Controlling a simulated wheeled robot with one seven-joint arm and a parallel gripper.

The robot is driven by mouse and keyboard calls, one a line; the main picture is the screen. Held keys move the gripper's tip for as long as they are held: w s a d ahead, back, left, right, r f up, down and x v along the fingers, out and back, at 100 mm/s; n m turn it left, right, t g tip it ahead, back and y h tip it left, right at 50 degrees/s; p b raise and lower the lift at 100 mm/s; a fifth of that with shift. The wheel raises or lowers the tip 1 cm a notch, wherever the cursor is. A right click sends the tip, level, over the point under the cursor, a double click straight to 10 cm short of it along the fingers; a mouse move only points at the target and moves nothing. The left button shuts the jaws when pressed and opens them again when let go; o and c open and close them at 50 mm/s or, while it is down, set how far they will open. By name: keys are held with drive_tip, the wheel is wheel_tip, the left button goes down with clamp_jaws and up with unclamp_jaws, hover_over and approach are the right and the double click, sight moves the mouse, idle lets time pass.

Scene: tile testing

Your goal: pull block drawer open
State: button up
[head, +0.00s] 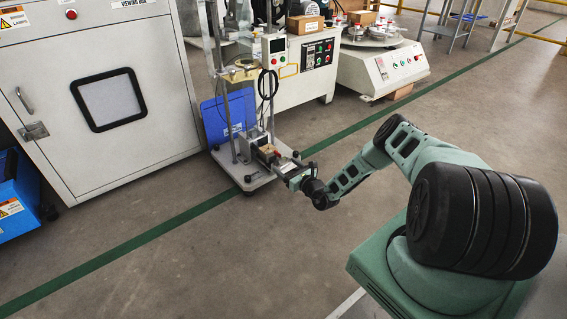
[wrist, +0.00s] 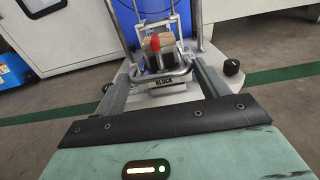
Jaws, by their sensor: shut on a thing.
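The block drawer is at the base of a test stand (head: 240,160). In the wrist view, its front carries a "BLOCK" label (wrist: 165,82) and a metal bar handle (wrist: 160,76). A tan block with a red top (wrist: 156,43) sits behind the handle, in the drawer. My gripper (head: 282,165) reaches the drawer front from the right in the head view. In the wrist view, the two fingers of my gripper (wrist: 162,72) are at the two ends of the handle, shut on it. How far out the drawer stands is hard to tell.
A blue panel (head: 230,112) stands behind the stand's rods. A machine with a control panel (head: 305,65) stands behind. The floor in front is clear.

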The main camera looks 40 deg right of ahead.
drive_tip(key=shift+s+d, duration=0.25)
drive_tip(key=shift+d, duration=0.1)
drive_tip(key=o, duration=1.1)
drive_tip(key=shift+f, duration=0.1)
drive_tip(key=shift+w+a, duration=0.1)
drive_tip(key=shift+a, duration=0.05)
